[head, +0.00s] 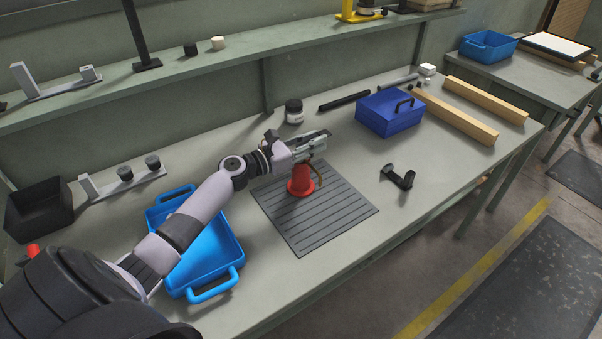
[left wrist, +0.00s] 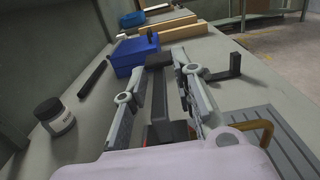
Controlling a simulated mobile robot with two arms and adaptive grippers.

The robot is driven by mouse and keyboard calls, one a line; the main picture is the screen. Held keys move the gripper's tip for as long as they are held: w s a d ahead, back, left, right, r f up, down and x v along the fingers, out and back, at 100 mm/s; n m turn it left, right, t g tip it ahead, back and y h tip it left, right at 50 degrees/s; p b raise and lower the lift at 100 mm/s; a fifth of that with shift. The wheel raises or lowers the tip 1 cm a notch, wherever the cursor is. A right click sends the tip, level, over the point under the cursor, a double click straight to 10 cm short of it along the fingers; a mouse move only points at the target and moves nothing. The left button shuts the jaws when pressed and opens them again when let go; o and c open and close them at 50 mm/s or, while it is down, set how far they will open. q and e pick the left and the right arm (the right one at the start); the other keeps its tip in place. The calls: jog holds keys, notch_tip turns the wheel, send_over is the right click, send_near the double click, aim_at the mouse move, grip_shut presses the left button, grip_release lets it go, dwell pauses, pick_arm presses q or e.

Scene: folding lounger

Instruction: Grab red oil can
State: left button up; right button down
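The red oil can (head: 301,181) stands upright on a dark ribbed mat (head: 335,212), with a brass-coloured curved handle on its right side. My left gripper (head: 322,138) lies across above the can in the head view and hides its top. In the left wrist view, the two fingers of the left gripper (left wrist: 162,88) are spread apart. A dark bar shows between them; I cannot tell what it belongs to. A bit of the red can (left wrist: 155,141) shows low between the fingers, and its brass handle (left wrist: 266,132) is at the lower right. My right gripper is not in view.
A blue tray (head: 238,255) lies under my left arm. A blue toolbox (head: 390,113), black bracket (head: 398,178), jar (head: 294,111) and wooden beams (head: 455,115) surround the mat. A shelf (head: 235,58) runs along the back. The bench front right of the mat is clear.

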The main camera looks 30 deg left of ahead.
pick_arm(q)
grip_shut()
dwell(0.6)
jog(key=shift+r, duration=0.15)
